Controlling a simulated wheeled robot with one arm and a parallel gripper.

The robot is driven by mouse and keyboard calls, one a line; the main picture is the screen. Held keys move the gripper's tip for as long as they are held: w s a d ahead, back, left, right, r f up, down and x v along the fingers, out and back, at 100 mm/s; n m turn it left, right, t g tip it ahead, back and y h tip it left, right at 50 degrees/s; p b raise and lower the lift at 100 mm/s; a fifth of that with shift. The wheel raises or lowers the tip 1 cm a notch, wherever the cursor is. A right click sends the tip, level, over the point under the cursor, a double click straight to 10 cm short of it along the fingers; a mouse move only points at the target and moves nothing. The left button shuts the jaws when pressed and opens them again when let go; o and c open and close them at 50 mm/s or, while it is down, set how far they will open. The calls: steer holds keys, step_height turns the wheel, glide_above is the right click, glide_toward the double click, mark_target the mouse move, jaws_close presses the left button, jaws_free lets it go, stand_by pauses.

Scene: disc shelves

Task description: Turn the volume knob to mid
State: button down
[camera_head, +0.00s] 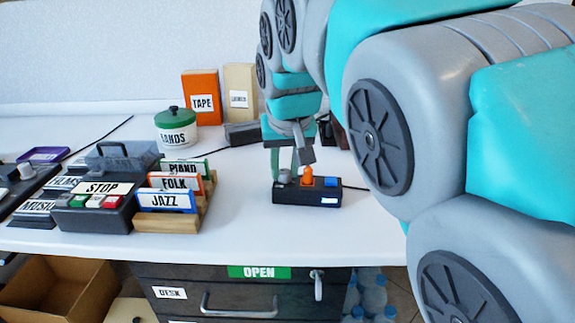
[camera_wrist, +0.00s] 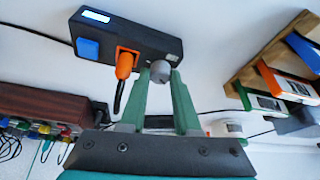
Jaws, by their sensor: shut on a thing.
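A small black box (camera_head: 290,195) sits on the white table, with a grey knob (camera_head: 284,174), an orange part (camera_head: 307,176) and a blue button (camera_head: 330,181) on it. In the wrist view the box (camera_wrist: 142,38) shows the round grey knob (camera_wrist: 160,70) at its end, beside the orange part (camera_wrist: 125,64); the blue button (camera_wrist: 88,48) is farther left. My gripper (camera_wrist: 161,79) has its green fingers on either side of the knob and is shut on it. In the head view my gripper (camera_head: 285,168) reaches down to the knob. I cannot read the knob's setting.
A wooden rack (camera_head: 172,223) with JAZZ, FOLK and PIANO cards stands left of the box, beside a STOP device (camera_head: 95,215). A BANDS tin (camera_head: 176,130), an orange TAPE box (camera_head: 202,98) and a beige box (camera_head: 241,92) stand behind. The table in front of the black box is clear.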

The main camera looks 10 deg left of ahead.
steer(key=m+h, duration=0.1)
steer(key=m, duration=0.1)
steer(key=m+h, duration=0.1)
steer(key=m, duration=0.2)
steer(key=shift+a+m+t+p, duration=0.15)
steer(key=shift+m+t+p, duration=0.15)
steer(key=shift+p, duration=0.1)
steer(key=m+h, duration=0.1)
steer(key=m, duration=0.1)
steer(key=m+h+p, duration=0.1)
steer(key=m, duration=0.1)
steer(key=shift+a+m+g, duration=0.15)
steer(key=shift+m+g, duration=0.15)
steer(key=shift+g, duration=0.1)
steer(key=shift+p, duration=0.3)
steer(key=c, duration=0.6)
jaws_free()
steer(key=v, duration=0.7)
steer(key=shift+r, duration=0.35)
steer(key=shift+s+a, duration=0.1)
steer(key=shift+a, duration=0.05)
